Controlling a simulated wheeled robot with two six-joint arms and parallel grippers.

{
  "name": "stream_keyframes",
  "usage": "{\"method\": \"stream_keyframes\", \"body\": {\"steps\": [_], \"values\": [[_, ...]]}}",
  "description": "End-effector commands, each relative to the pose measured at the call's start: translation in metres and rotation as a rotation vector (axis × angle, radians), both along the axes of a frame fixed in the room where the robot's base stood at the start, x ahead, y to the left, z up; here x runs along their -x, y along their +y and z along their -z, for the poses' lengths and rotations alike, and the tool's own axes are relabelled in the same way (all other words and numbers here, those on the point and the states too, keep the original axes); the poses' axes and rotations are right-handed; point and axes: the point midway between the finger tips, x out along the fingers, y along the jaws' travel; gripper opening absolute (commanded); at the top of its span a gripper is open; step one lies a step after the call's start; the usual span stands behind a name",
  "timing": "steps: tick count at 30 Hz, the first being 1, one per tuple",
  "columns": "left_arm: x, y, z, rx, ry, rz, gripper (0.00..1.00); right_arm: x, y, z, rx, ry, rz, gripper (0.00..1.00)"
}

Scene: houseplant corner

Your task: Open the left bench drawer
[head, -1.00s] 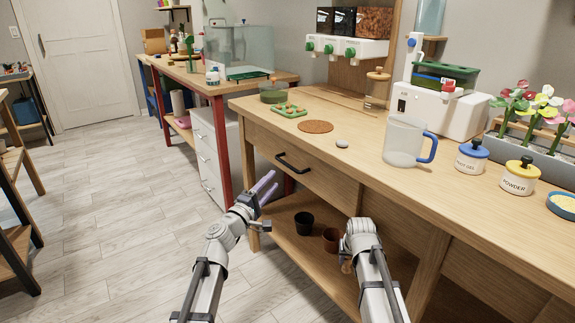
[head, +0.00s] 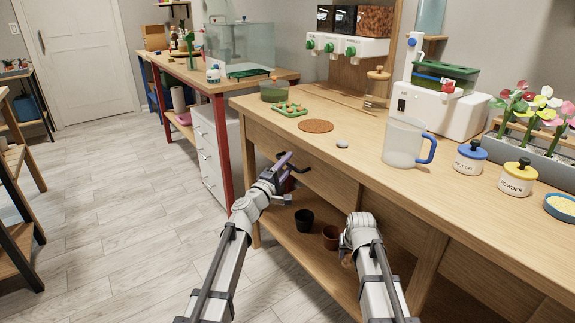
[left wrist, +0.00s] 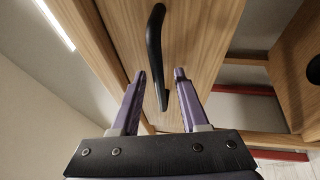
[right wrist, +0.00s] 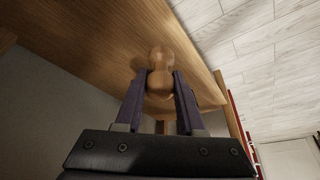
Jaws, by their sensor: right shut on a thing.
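The left bench drawer (head: 332,183) is shut, its front flush with the bench. Its black bar handle (left wrist: 155,45) stands out from the wooden front in the left wrist view. My left gripper (left wrist: 159,75) is open, with its two purple fingers on either side of the handle's lower part. In the head view my left gripper (head: 289,163) partly covers the handle. My right gripper (right wrist: 160,84) is shut on a rounded wooden piece (right wrist: 160,58) below the bench top. What that piece belongs to is unclear, and my wrist mostly hides it in the head view.
The bench top (head: 365,190) carries a clear jug (head: 403,143), a cork mat (head: 316,126) and a grey pebble (head: 342,144). Dark pot (head: 304,221) and brown pot (head: 331,237) stand on the lower shelf. The floor at left is clear.

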Motion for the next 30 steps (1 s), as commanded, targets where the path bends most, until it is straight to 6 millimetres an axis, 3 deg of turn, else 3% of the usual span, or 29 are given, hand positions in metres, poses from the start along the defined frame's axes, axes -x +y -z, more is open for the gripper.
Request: {"method": "stream_keyframes", "body": {"steps": [1,12,30], "values": [[0.0,0.0001,0.0,0.0,0.0,0.0,0.39,0.0,0.0,0.0,0.0,0.0,0.0,0.0],[0.0001,0.0004,0.0001,0.0,0.0,0.0,0.0,0.0,0.0,0.0,0.0,0.0,0.0,0.0],[0.0001,0.0005,0.0002,-0.001,0.0,-0.001,0.0,0.0001,0.0,0.0001,0.0,0.0,0.0,0.0]]}}
